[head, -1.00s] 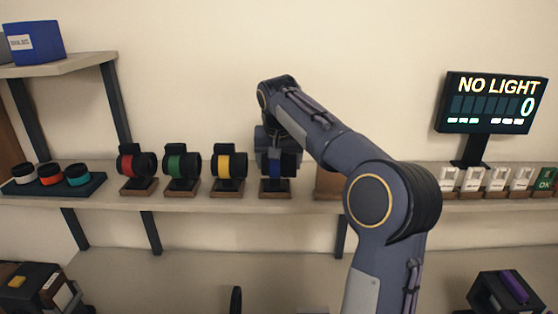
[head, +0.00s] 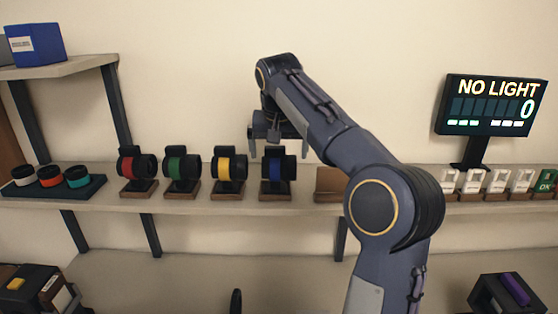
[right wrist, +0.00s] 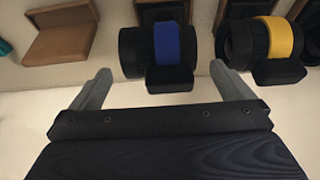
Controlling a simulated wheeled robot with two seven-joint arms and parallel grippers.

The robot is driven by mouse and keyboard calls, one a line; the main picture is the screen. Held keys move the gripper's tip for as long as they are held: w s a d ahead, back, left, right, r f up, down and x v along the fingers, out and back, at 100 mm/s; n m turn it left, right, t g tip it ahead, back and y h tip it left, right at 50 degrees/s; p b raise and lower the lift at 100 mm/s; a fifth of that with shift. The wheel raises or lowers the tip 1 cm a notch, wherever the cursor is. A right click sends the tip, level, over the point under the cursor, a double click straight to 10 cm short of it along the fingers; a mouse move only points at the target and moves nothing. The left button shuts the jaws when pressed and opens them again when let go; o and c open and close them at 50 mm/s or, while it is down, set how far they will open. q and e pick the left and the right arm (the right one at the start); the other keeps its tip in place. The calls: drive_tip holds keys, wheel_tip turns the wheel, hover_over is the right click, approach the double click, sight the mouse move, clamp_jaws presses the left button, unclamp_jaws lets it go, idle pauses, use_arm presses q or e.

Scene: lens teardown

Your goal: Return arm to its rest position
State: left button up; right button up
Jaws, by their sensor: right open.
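My right gripper (head: 278,150) is open and empty, just above and in front of the blue-banded lens (head: 279,168) on the wall shelf. In the right wrist view the blue-banded lens (right wrist: 168,48) lies beyond the two spread fingers of the gripper (right wrist: 163,88), apart from them. My right arm (head: 330,120) reaches up and forward from the lower right of the head view. My left gripper does not show.
Yellow (head: 229,168), green (head: 182,167) and red (head: 137,166) banded lenses stand left of the blue one. An empty wooden stand (head: 329,183) is to its right. A "NO LIGHT" display (head: 490,104) stands at right. A tray (head: 55,190) of rings is at left.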

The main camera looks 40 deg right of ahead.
drive_tip(key=shift+v, duration=1.2)
drive_tip(key=shift+s+a+f, duration=0.15)
drive_tip(key=shift+s, duration=0.05)
drive_tip(key=s+a+f+n+t+y+b, duration=0.2)
drive_tip(key=s+a+f+n+y, duration=0.4)
drive_tip(key=s+a+f, duration=1.6)
drive_tip(key=s+f, duration=0.2)
drive_tip(key=s, duration=0.1)
drive_tip(key=shift+s+f+y+b, duration=0.3)
drive_tip(key=shift+f+y, duration=0.05)
drive_tip(key=shift+y, duration=0.05)
